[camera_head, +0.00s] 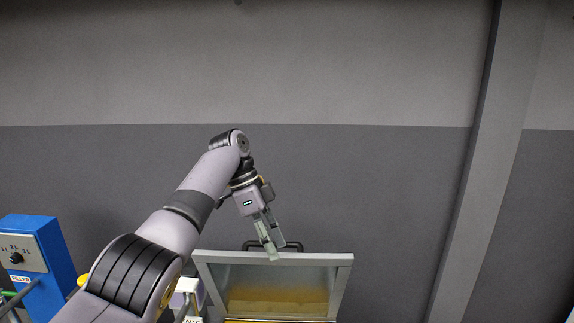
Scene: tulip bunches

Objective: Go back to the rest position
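My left gripper (277,250) hangs from my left arm, fingers pointing down, in the middle of the view. Its two fingers show apart, with nothing seen held between them. They overlap a black handle (294,246) at the top edge of a grey-framed box or raised lid (342,262). I cannot tell whether the fingers touch the handle. My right gripper is not in view.
The grey-framed piece has a yellowish inner area (275,302). A blue machine (55,250) with a black knob stands at the left. A grey wall (370,190) and a pillar (475,190) stand behind. The space above the arm looks clear.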

